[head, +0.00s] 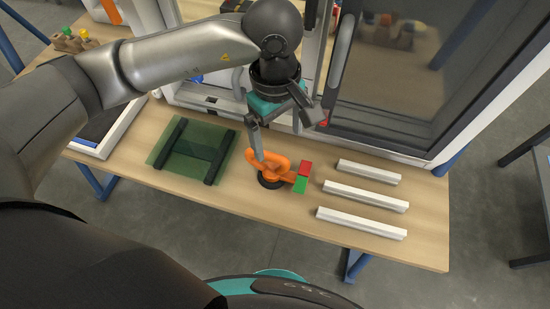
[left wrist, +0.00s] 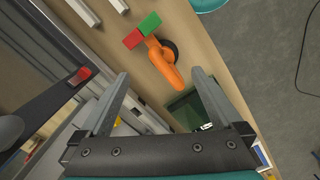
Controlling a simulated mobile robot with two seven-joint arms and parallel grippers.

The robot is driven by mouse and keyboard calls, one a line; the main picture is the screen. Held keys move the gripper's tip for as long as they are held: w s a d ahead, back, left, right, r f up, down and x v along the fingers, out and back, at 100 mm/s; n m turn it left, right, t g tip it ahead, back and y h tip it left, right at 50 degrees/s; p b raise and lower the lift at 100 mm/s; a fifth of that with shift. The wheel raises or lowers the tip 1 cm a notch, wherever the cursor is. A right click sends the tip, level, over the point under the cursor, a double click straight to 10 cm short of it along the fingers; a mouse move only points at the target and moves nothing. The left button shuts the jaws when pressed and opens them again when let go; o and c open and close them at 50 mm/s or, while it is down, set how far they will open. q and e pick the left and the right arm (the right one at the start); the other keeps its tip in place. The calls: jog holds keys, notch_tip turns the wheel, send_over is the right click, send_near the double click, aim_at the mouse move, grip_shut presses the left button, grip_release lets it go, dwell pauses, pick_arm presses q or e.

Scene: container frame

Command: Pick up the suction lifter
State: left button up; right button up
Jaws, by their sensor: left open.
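The suction lifter (head: 266,166) lies on the wooden table, with an orange handle and a round black suction cup. A red block (head: 305,168) and a green block (head: 299,184) sit at its right side. My left gripper (head: 287,136) is open and empty, above and behind the lifter, pointing down at the table. In the left wrist view the orange handle of the lifter (left wrist: 166,66) shows ahead, between the lines of the two fingertips (left wrist: 160,77). I cannot tell whether a fingertip touches it. My right gripper is not in view.
A green transparent plate with dark bars (head: 174,150) lies left of the lifter. Several white bars (head: 366,195) lie to its right. A white-framed cabinet with a dark glass door (head: 390,80) stands behind. The table's front edge is clear.

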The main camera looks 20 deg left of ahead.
pick_arm(q)
send_over(271, 168)
jog(key=shift+y, duration=0.3)
jog(key=f, duration=0.6)
jog(key=f+b, duration=0.1)
jog(key=f, duration=0.2)
jog(key=shift+s+d+f, duration=0.15)
jog(key=shift+s+d, duration=0.05)
jog(key=shift+d, duration=0.15)
jog(key=f, duration=0.5)
jog(key=shift+w+a+f, duration=0.1)
jog(key=shift+a+f, duration=0.1)
jog(key=shift+a, duration=0.1)
jog(key=shift+f, duration=0.25)
jog(key=shift+c, duration=0.2)
jog(key=shift+r, duration=0.1)
jog(key=c, duration=1.5)
